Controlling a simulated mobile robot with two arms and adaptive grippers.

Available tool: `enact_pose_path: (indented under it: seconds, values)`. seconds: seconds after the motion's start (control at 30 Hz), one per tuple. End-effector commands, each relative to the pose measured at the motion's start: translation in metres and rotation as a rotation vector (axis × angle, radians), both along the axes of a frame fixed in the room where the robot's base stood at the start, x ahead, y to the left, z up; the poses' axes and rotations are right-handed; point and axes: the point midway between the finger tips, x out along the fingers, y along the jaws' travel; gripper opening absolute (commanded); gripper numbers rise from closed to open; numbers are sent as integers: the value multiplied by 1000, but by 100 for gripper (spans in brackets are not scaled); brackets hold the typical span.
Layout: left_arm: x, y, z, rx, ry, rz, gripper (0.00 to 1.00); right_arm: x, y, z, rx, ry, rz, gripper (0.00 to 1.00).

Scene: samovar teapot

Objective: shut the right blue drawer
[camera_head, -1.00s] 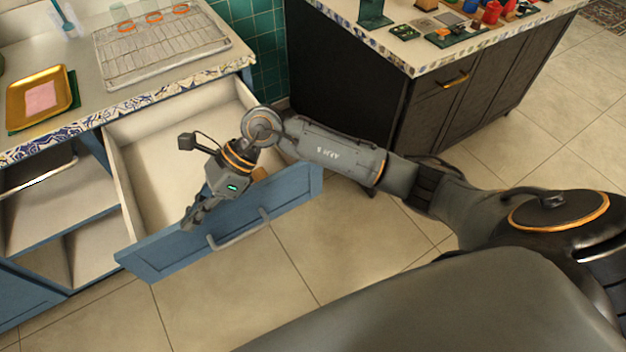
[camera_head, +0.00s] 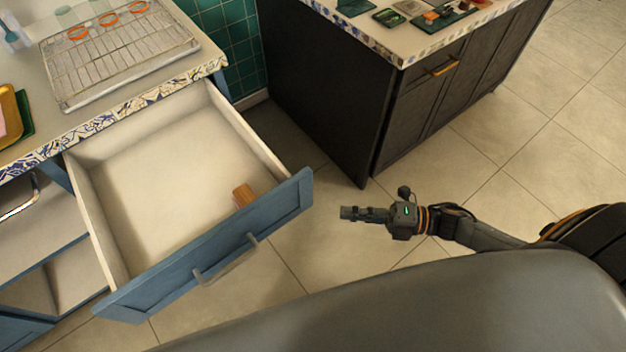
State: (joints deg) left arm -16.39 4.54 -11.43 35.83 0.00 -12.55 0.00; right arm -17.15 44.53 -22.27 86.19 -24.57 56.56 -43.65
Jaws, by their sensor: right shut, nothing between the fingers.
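The right blue drawer (camera_head: 285,200) stands pulled out from under the counter, with its blue front and grey bar handle (camera_head: 226,262) facing the lower right. A small wooden block (camera_head: 243,195) lies inside, near the front panel. The rest of the drawer's pale inside is empty. My right gripper (camera_head: 345,213) is to the right of the drawer front, apart from it, over the floor. Its fingers are shut and empty, pointing left toward the drawer. My left gripper is out of view.
The counter (camera_head: 215,68) above the drawer bears a wire rack on a tray (camera_head: 120,60). A dark cabinet (camera_head: 325,100) with a gold handle stands at the back right. Tiled floor (camera_head: 300,240) is free before the drawer.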

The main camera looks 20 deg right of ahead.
Motion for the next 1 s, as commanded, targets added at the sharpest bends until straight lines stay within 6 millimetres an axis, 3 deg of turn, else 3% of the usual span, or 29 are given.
enact_pose_path:
  seconds: [0.17, 0.37, 0.6, 0.8, 1.0]
  values:
    - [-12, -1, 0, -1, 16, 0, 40, 6, 8, 0, 9, 10, -16, 0]
    - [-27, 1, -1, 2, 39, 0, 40, 23, 43, 1, 10, 5, -12, 0]
    - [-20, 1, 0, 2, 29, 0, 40, 46, 88, 1, 9, 4, -12, 0]
    - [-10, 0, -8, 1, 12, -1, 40, 74, 95, -1, 6, 6, -13, 0]
    - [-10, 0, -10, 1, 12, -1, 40, 83, 98, -1, 5, 8, -13, 0]
